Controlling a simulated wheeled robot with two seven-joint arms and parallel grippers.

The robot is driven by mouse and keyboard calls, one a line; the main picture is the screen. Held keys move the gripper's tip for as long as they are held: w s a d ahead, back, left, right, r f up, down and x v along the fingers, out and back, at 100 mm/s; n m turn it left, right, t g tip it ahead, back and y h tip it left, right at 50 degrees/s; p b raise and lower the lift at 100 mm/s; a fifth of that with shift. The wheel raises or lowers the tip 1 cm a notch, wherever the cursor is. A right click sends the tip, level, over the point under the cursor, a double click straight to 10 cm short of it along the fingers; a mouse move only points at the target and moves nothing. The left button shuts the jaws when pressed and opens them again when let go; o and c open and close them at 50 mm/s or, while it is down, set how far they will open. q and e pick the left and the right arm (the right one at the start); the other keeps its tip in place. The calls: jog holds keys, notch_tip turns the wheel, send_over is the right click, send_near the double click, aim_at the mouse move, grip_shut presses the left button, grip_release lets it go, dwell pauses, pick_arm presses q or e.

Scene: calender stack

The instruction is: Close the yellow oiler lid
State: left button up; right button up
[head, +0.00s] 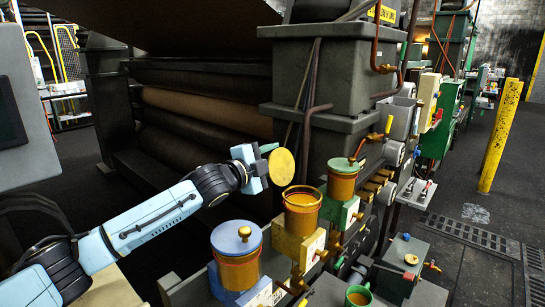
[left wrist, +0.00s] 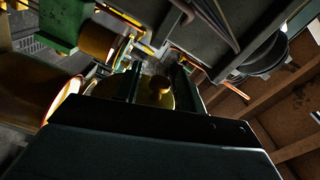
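The yellow oiler (head: 301,212) is an amber cup on a yellow block, and its top is open. Its round yellow lid (head: 281,168) stands tipped up on edge above the rim at the left. My left gripper (head: 264,162) is just left of the lid, at its back face. In the left wrist view, the lid's knob (left wrist: 160,87) shows between the two fingers of my left gripper (left wrist: 159,86). The fingers are spread, with gaps beside the knob, and look empty. Whether a finger touches the lid cannot be told. My right gripper is not in view.
A blue-lidded oiler (head: 237,240) stands in front left, and a green-lidded oiler (head: 343,178) stands behind right; both are covered. A dark machine column (head: 335,130) rises behind. A grey box (head: 407,258) and a green cup (head: 358,295) are at the front right.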

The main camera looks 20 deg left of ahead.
aim_at(282, 166)
pick_arm(q)
jog(key=shift+w, duration=0.1)
jog(key=shift+c, duration=0.4)
grip_shut()
jog(key=shift+d, duration=0.1)
jog(key=d+m+p, duration=0.1)
jog(key=r+m+p, duration=0.1)
jog(key=m+p, duration=0.1)
jog(key=shift+s+d+r+p, duration=0.15)
jog(key=shift+s+d+p, duration=0.15)
jog(key=shift+s+d, duration=0.05)
jog(key=shift+s+d+r+m+p, duration=0.1)
jog(key=shift+d+m+p, duration=0.3)
jog(key=shift+m, duration=0.15)
jog(key=shift+s+d+r+m+p, duration=0.1)
jog(key=shift+d+m+p, duration=0.15)
jog(key=shift+m+p, duration=0.25)
jog(key=shift+s+d+f+m+p, duration=0.1)
jog(key=shift+s+d+m+p, duration=0.1)
jog(key=shift+d+m+p, duration=0.55)
jog(key=shift+a+m, duration=0.2)
jog(key=shift+m, duration=0.1)
jog(key=shift+o, duration=0.4)
grip_release()
